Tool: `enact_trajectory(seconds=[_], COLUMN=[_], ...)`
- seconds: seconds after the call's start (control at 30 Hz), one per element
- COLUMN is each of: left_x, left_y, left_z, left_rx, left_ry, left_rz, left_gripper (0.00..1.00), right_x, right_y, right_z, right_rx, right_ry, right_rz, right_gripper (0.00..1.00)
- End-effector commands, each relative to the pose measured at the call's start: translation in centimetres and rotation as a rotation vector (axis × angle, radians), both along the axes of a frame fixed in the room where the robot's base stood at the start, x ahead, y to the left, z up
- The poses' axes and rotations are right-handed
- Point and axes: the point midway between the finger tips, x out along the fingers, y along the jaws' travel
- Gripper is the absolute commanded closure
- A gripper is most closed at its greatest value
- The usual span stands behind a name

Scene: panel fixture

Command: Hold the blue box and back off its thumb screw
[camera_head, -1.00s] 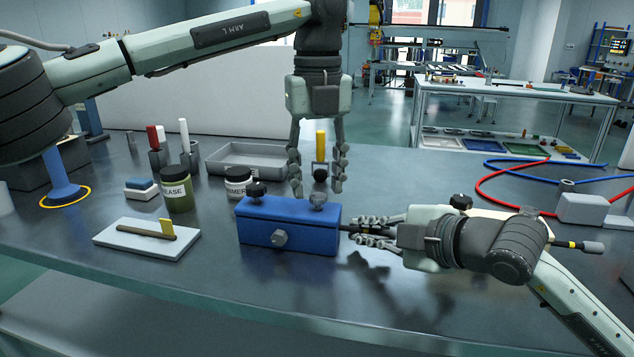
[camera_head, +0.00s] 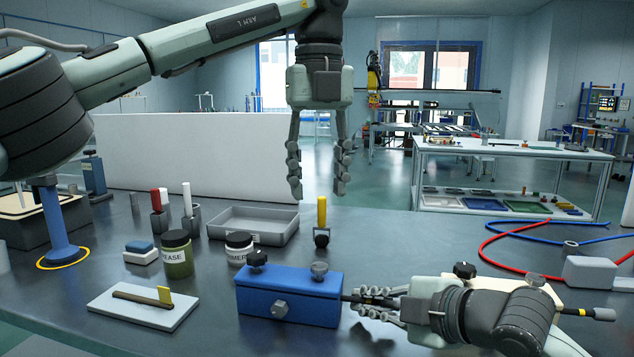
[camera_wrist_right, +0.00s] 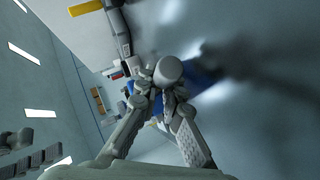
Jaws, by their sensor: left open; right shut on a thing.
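The blue box (camera_head: 290,295) sits on the bench in the head view, with a black knob (camera_head: 257,260) and a grey knob (camera_head: 319,271) on top and a light grey knob (camera_head: 280,308) on its front. I cannot tell which is the thumb screw. My right gripper (camera_head: 368,301) is shut on a black bar (camera_head: 348,298) at the box's right end. The right wrist view shows the fingers (camera_wrist_right: 160,90) close to part of the blue box (camera_wrist_right: 206,78). My left gripper (camera_head: 318,190) is open and empty, high above and behind the box.
A yellow-handled tool (camera_head: 321,215) stands behind the box. A grey tray (camera_head: 253,223), the jars (camera_head: 177,255) and a white board (camera_head: 143,307) are left of it. Red and blue hoses (camera_head: 500,235) lie at right. The bench front is clear.

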Motion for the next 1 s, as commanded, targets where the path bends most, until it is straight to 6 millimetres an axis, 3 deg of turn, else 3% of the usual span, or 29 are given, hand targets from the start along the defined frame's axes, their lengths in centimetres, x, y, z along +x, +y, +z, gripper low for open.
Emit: enact_trajectory(seconds=[0.03,0.07,0.23,0.57,1.0], left_x=[0.0,0.0,0.0,0.0,0.0], left_y=[0.0,0.0,0.0,0.0,0.0], left_z=[0.0,0.0,-0.1,0.0,0.0], left_rx=[0.0,0.0,0.0,0.0,0.0], left_ry=[0.0,0.0,0.0,0.0,0.0], left_rz=[0.0,0.0,0.0,0.0,0.0], left_gripper=[0.57,0.57,0.57,0.57,0.57], right_x=[-0.1,-0.1,0.0,-0.2,-5.1], right_y=[0.0,0.0,0.0,-0.1,-3.3], right_z=[-0.3,-0.3,-0.2,0.0,2.4], right_rx=[-0.003,-0.003,-0.002,-0.001,-0.002], right_ry=[0.007,0.007,0.004,0.002,0.004], right_rz=[0.001,0.001,0.0,0.0,-0.001], right_gripper=[1.0,0.9,0.69,0.69,0.69])
